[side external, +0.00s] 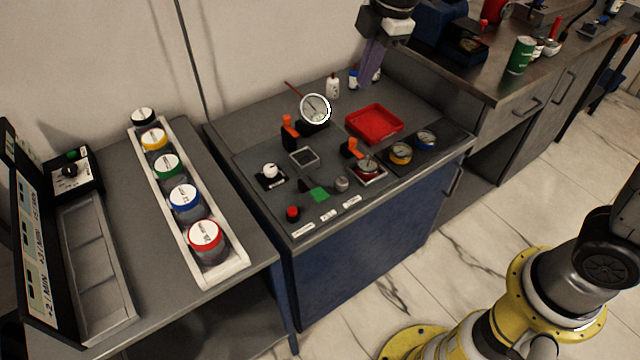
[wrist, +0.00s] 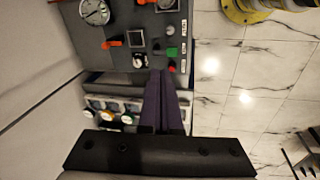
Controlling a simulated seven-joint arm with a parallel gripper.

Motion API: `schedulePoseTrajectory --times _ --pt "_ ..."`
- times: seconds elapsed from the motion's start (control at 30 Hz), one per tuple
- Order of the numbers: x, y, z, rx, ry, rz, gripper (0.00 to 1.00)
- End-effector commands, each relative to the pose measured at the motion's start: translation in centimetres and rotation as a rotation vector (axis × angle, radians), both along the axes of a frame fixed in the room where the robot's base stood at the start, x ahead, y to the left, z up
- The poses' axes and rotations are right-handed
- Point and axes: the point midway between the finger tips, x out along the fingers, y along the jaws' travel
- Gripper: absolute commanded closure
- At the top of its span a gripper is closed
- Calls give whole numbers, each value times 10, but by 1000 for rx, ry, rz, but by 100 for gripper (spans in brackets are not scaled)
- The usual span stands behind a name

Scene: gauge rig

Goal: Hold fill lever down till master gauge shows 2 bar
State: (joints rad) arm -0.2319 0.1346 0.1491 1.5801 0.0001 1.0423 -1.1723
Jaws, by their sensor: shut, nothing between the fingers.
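The large white-faced gauge (side external: 315,108) stands at the back of the grey bench panel, also in the wrist view (wrist: 95,11); its reading is too small to tell. An orange-handled lever (side external: 288,128) stands just left of it, also in the wrist view (wrist: 113,44). A second orange-handled lever (side external: 353,148) stands nearer the front; I cannot tell which is the fill lever. My gripper (side external: 368,86), with purple fingers, hangs at the top of the side view, apart from both levers. In the wrist view its shut, empty fingers (wrist: 160,74) overlap the panel's edge.
A red tray (side external: 375,122) lies right of the large gauge. Smaller gauges (side external: 401,153), a white knob (side external: 270,171), a green block (side external: 318,194) and a red button (side external: 292,212) crowd the panel. A rack (side external: 233,268) of colour-lidded jars stands on the left bench.

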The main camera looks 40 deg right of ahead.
Motion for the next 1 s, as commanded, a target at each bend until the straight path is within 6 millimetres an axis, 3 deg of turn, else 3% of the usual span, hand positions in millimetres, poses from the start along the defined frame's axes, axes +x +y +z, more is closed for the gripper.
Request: schedulePoseTrajectory --times 0.2,0.47,0.6,1.0 --pt "34 42 -67 -37 108 106 100" --pt "35 68 -126 -67 208 153 100" --pt "32 73 -136 -74 227 166 100" --pt "31 74 -138 -74 226 166 100"
